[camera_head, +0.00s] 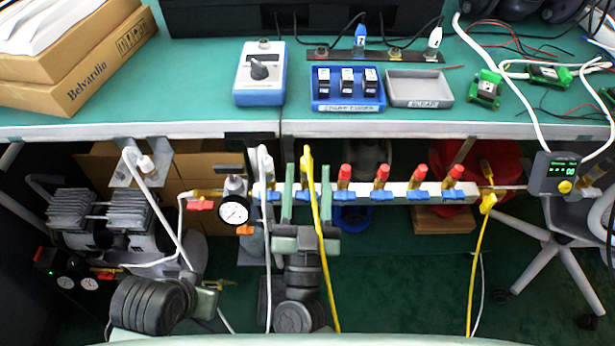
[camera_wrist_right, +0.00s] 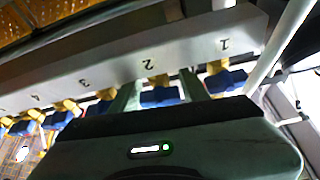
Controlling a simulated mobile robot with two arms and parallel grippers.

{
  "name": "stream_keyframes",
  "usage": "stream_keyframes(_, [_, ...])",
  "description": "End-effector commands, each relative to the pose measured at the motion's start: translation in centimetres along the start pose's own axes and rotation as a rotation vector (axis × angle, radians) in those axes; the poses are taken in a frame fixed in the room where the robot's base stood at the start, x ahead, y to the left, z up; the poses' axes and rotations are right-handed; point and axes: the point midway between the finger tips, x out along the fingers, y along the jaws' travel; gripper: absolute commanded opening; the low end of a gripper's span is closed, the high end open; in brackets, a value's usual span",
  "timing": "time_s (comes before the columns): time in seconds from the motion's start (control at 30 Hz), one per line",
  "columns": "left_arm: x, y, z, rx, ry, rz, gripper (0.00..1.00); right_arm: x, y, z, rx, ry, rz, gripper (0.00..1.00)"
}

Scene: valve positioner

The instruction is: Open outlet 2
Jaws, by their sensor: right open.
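The white manifold (camera_head: 400,191) runs under the bench's front edge, with a row of blue valve handles. In the right wrist view its face carries printed numbers, with 1 at the right. The outlet 2 handle (camera_wrist_right: 160,97) is blue and lies along the manifold, below the printed 2. A yellow hose (camera_head: 320,235) hangs from the outlet there. My right gripper (camera_head: 306,188) is open, with one green finger on each side of this handle; contact is unclear. It also shows in the right wrist view (camera_wrist_right: 158,93). My left gripper (camera_head: 206,299) is low at the left, its fingers unclear.
The outlet 1 handle (camera_wrist_right: 226,80) sits close beside the right gripper, near a white hose (camera_head: 265,240). A pressure gauge (camera_head: 234,212) is to the left. Red-capped outlets (camera_head: 382,174) stand to the right. A second yellow hose (camera_head: 480,255) hangs at the manifold's right end.

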Motion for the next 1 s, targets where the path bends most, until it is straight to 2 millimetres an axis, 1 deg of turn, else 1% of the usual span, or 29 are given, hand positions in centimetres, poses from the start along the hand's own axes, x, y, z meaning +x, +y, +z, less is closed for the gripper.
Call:
stream_keyframes(0.07, [0.0, 0.0, 0.0, 0.0, 0.0, 0.0, 0.43, -0.4, 0.0, 0.0, -0.001, -0.002, 0.0, 0.45])
stream_keyframes(0.17, [-0.1, 0.0, 0.0, 0.0, 0.0, 0.0, 0.43, -1.7, 0.0, 0.1, -0.002, -0.005, -0.002, 0.45])
stream_keyframes(0.4, [-0.3, 0.0, -0.1, 0.0, 0.0, 0.0, 0.43, -5.8, 0.0, 0.1, -0.001, -0.004, -0.002, 0.45])
stream_keyframes(0.5, [-0.3, 0.0, -0.1, 0.0, 0.0, 0.0, 0.43, -7.0, 0.0, 0.1, -0.001, -0.003, -0.001, 0.45])
stream_keyframes(0.67, [-0.3, 0.0, -0.1, 0.0, 0.0, 0.0, 0.43, -7.8, 0.0, 0.0, 0.0, -0.001, -0.001, 0.45])
stream_keyframes(1.0, [-0.3, 0.0, -0.1, 0.0, 0.0, 0.0, 0.43, -7.8, 0.0, 0.0, 0.003, 0.001, -0.005, 0.45])
